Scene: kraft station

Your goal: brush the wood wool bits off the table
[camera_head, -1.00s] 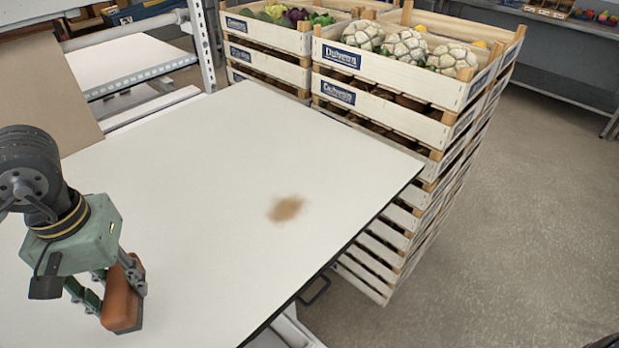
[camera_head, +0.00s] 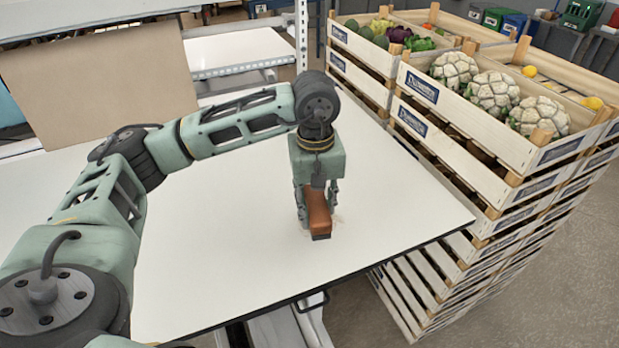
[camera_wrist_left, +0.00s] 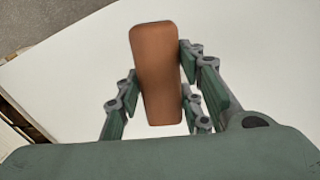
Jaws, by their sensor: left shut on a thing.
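My left gripper (camera_head: 317,190) is shut on a brown brush (camera_head: 320,218) over the right part of the white table (camera_head: 230,270). In the left wrist view the brush's brown back (camera_wrist_left: 157,70) sits between the fingers of my left gripper (camera_wrist_left: 160,95). The brush is low at the tabletop; I cannot tell whether its bristles touch. Any other bits there are hidden behind the brush and gripper. My right gripper is not in view.
Stacked wooden crates (camera_head: 470,140) with cauliflowers and other vegetables stand close along the table's right side. The front and middle of the tabletop are clear. Floor shows beyond the table's front edge.

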